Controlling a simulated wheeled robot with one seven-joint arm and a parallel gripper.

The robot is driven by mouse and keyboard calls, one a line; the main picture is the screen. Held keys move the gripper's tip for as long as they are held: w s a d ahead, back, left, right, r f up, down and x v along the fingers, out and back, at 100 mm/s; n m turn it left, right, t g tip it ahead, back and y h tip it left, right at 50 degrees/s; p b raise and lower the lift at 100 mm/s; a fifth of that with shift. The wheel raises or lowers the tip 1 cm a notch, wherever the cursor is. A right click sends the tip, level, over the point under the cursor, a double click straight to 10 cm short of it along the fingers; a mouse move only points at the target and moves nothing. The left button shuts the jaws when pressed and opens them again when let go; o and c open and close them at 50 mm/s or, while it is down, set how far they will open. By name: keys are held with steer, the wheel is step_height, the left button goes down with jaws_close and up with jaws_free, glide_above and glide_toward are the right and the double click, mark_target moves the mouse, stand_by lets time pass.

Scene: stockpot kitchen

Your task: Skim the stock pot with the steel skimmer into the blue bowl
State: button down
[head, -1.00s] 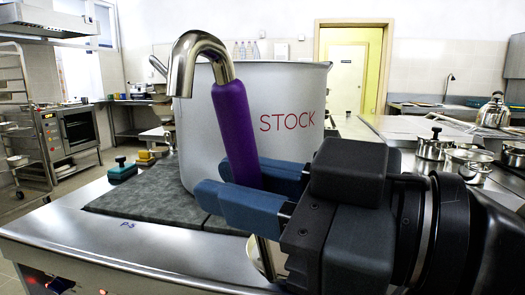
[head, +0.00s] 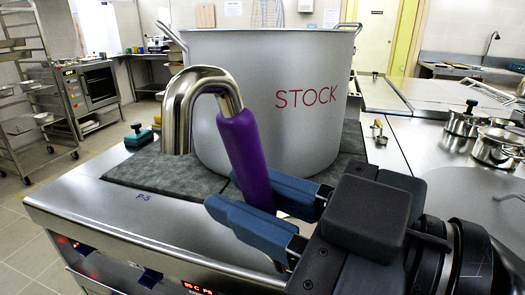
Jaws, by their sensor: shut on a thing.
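The stock pot (head: 255,95) is a large grey pot with red STOCK lettering, standing on the dark stove top. My gripper (head: 262,222) is shut on the purple handle of the steel skimmer (head: 245,155), in front of the pot. The skimmer's hooked steel end points up and curls over to the left; its lower end is hidden behind my gripper and the counter edge. The pot's inside is not visible from here. The blue bowl is not in view.
The dark stove top (head: 165,178) has free room left of the pot. A small teal-topped item (head: 138,136) lies at its far left edge. Lidded steel pots (head: 468,122) stand on the counter at right. A wheeled rack (head: 30,100) and an oven stand at the left.

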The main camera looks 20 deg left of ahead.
steer(key=b, duration=0.1)
steer(key=w+m+b, duration=0.1)
steer(key=b, duration=0.1)
steer(key=w+b, duration=0.1)
steer(key=shift+w+d+f+m, duration=0.1)
steer(key=shift+d+f+m, duration=0.3)
steer(key=w+d+r+m+p, duration=0.2)
steer(key=w+m+p, duration=0.3)
steer(key=w+p, duration=0.2)
steer(key=w+d+r+m+p, duration=0.2)
steer(key=w+d+m+p, duration=0.15)
steer(key=w+p, duration=0.25)
steer(key=w+d+f+m+p, duration=0.2)
steer(key=w+f+m, duration=0.4)
steer(key=w+m, duration=0.3)
steer(key=shift+w+d+p, duration=0.35)
steer(key=shift+w+p, duration=0.3)
steer(key=shift+w, duration=0.35)
stand_by(0.6)
stand_by(2.3)
